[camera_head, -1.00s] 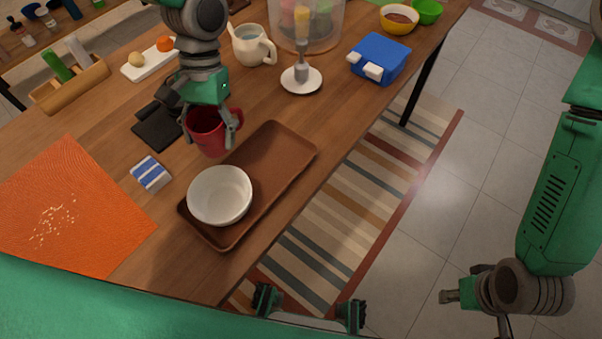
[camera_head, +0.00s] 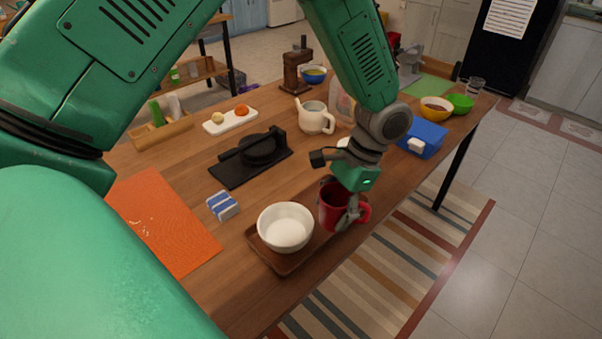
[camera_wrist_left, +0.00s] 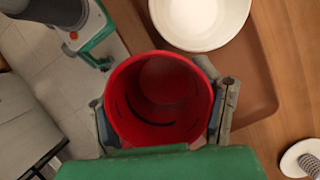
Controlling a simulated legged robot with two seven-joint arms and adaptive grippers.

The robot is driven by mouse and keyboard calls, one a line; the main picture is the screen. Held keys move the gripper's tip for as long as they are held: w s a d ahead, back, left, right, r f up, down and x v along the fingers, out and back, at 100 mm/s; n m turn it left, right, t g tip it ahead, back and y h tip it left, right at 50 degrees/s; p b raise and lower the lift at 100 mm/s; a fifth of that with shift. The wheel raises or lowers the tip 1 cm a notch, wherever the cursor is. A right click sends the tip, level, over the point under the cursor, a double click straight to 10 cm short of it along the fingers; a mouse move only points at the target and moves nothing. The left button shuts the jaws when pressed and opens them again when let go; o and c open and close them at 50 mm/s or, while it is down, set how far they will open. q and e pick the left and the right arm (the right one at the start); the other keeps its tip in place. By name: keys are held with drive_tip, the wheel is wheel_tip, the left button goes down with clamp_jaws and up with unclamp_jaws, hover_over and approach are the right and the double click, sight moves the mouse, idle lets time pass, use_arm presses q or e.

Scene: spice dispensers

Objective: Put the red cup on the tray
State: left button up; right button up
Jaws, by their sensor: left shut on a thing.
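The red cup (camera_head: 333,207) is upright in my left gripper (camera_head: 347,208), which is shut on it. In the left wrist view the red cup (camera_wrist_left: 160,100) sits between the two fingers of the left gripper (camera_wrist_left: 165,112), and its inside looks empty. The cup is over the right part of the brown tray (camera_head: 273,259); I cannot tell whether it touches the tray. A white bowl (camera_head: 286,229) stands on the tray's left part, beside the cup. The tray (camera_wrist_left: 262,95) and bowl (camera_wrist_left: 198,18) also show in the wrist view. My right gripper is not clearly in the head view.
A blue-and-white box (camera_head: 222,206) and an orange mat (camera_head: 160,222) lie left of the tray. A black stand (camera_head: 250,160), a cream jug (camera_head: 314,119) and a blue box (camera_head: 422,139) are farther back. The table edge runs close along the tray's right side.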

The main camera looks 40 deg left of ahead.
use_arm(q)
drive_tip(key=w+a+m+t+y, duration=0.1)
drive_tip(key=w+m, duration=0.1)
drive_tip(key=m, duration=0.1)
drive_tip(key=w+a+m+b, duration=0.1)
drive_tip(key=w+m, duration=0.1)
drive_tip(key=m, duration=0.1)
drive_tip(key=w+a+m+t+y, duration=0.1)
drive_tip(key=w+a+m, duration=0.1)
drive_tip(key=m, duration=0.1)
drive_tip(key=shift+w+f+m+t+y+b, duration=0.2)
drive_tip(key=shift+w+m+t+y+b, duration=0.05)
drive_tip(key=shift+m+t+y+b, duration=0.05)
drive_tip(key=shift+c, duration=0.2)
drive_tip(key=w+a+r+m+t+b, duration=0.1)
drive_tip(key=w+a+r+m+t, duration=0.15)
drive_tip(key=w+m, duration=0.45)
drive_tip(key=f, duration=0.2)
drive_tip(key=s+f+m+b, duration=0.1)
drive_tip(key=f, duration=0.1)
drive_tip(key=s+f+m+t+b, duration=0.1)
drive_tip(key=f, duration=0.1)
drive_tip(key=shift+a+f, duration=0.1)
drive_tip(key=shift+a, duration=0.15)
drive_tip(key=shift+a+f+b, duration=0.1)
drive_tip(key=shift+f+b, duration=0.3)
drive_tip(key=shift+f, duration=1.6)
drive_tip(key=o, duration=1.5)
drive_tip(key=shift+r, duration=0.1)
